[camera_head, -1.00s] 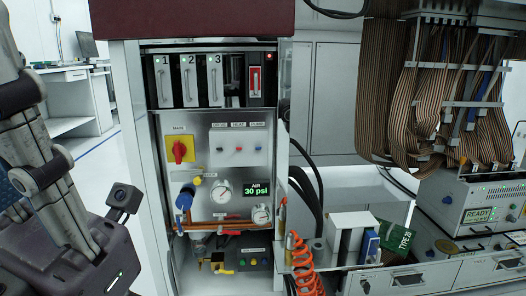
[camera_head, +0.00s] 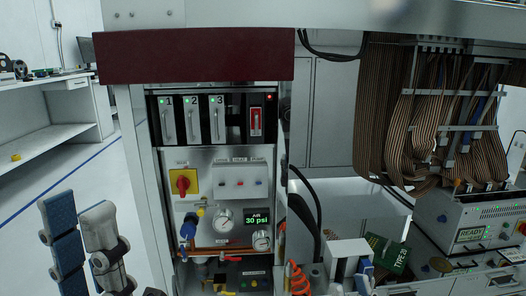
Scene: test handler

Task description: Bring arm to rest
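My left gripper (camera_head: 78,203) is at the lower left, with its fingers pointing up. One finger shows a blue pad and the other is grey; a narrow gap lies between them and nothing is held. Its base is cut off by the bottom edge. The gripper is in front of the white floor, left of the test handler cabinet (camera_head: 146,200) and apart from it.
The cabinet carries numbered modules, a red-yellow knob (camera_head: 183,182), gauges and a 30 psi display (camera_head: 257,218). Floor at left looks clear.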

